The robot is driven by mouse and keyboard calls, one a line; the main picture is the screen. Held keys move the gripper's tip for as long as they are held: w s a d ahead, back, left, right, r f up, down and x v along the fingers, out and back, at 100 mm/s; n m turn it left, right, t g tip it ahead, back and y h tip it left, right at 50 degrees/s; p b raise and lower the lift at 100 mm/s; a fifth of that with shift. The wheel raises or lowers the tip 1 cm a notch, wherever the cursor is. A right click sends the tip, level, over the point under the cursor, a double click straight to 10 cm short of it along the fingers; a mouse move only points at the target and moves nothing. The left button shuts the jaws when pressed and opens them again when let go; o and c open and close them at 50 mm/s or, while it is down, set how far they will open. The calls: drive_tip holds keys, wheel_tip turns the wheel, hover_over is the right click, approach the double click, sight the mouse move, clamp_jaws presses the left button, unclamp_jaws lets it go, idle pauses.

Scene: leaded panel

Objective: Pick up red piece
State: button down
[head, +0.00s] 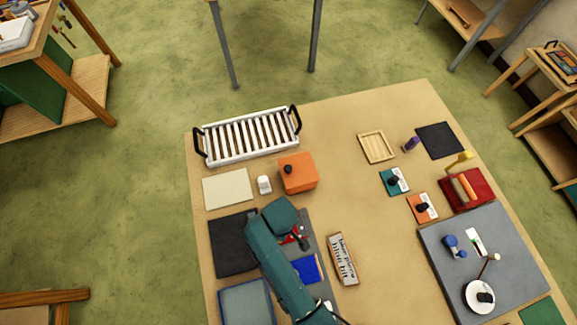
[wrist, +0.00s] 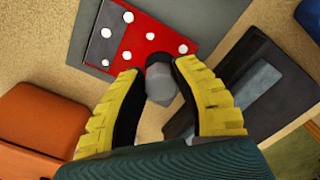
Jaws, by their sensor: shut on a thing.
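The red piece (wrist: 145,40) is a flat red plate with several white dots, at the top of the wrist view. A dark and grey knob (wrist: 160,84) stands at its lower edge, between the two yellow fingers. My gripper (wrist: 160,82) is shut on this knob. In the head view only small bits of the red piece (head: 299,231) show beside my arm. My gripper itself is mostly hidden there by the arm. I cannot tell whether the piece touches the grey surface below it.
An orange box (head: 300,172) and a white rack (head: 247,137) lie behind my gripper. A black mat (head: 228,246) is to its left and a blue piece (head: 306,270) is close by. A lettered box (head: 343,258) lies to the right. The table's middle is clear.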

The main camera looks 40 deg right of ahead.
wheel_tip(320, 180, up, 10)
drive_tip(key=c, duration=1.6)
unclamp_jaws()
clamp_jaws()
drive_tip(key=shift+w, duration=0.1)
